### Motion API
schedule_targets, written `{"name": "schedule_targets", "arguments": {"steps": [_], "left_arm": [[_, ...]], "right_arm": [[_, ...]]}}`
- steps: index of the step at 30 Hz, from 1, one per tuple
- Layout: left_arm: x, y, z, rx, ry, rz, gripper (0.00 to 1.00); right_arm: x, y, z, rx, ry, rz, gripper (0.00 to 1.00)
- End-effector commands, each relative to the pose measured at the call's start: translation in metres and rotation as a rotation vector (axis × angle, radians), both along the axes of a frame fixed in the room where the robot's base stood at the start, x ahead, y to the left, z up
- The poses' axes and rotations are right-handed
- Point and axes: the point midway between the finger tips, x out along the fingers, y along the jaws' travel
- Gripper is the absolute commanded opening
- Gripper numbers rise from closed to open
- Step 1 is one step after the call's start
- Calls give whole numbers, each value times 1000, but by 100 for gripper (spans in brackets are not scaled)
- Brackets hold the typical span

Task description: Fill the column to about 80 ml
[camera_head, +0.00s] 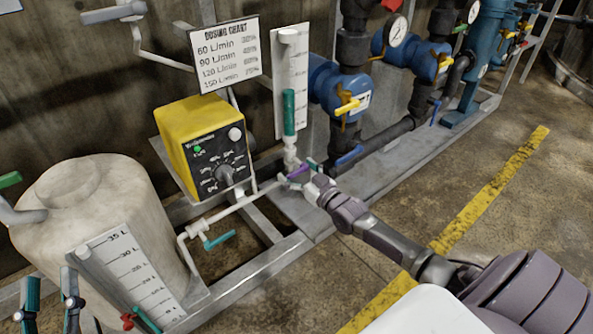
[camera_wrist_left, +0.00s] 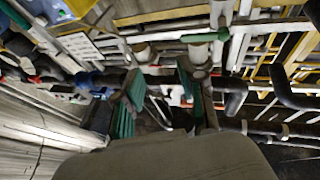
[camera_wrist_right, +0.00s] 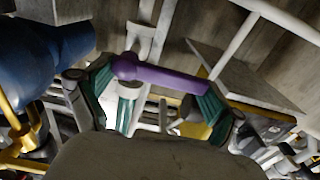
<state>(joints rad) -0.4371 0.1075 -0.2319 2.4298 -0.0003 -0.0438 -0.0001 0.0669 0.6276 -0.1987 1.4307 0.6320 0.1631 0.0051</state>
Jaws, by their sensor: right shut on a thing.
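The column (camera_head: 289,75) is a narrow upright tube in front of a white scale board (camera_head: 302,65). Teal fill shows in its lower part, up to about mid-height; the scale figures are too small to read. Below it is a purple valve handle (camera_head: 299,172). My right gripper (camera_head: 308,178) is at this handle. In the right wrist view the purple handle (camera_wrist_right: 165,76) lies across between the fingers of my right gripper (camera_wrist_right: 150,95), which is shut on it. My left gripper (camera_head: 48,300) is at the lower left, open and empty; its spread fingers (camera_wrist_left: 163,95) show in the left wrist view.
A yellow dosing pump (camera_head: 203,145) with a dial stands left of the column. A white tank (camera_head: 95,210) with a litre scale stands further left. Another teal-handled valve (camera_head: 218,240) is on the lower pipe. Blue valves (camera_head: 338,90) and dark pipes fill the right. Open floor lies right.

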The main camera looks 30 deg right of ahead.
Motion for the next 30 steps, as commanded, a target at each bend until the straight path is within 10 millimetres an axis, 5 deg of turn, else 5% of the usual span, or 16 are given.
{"name": "schedule_targets", "arguments": {"steps": [5,21,30], "left_arm": [[2,0,-2,5,19,0,40],[6,10,-72,113,429,26,40],[1,14,-94,143,547,34,40]], "right_arm": [[0,0,-1,-23,-2,0,30],[0,1,-13,-387,-28,0,30],[0,-1,-21,-614,-46,0,30]]}}
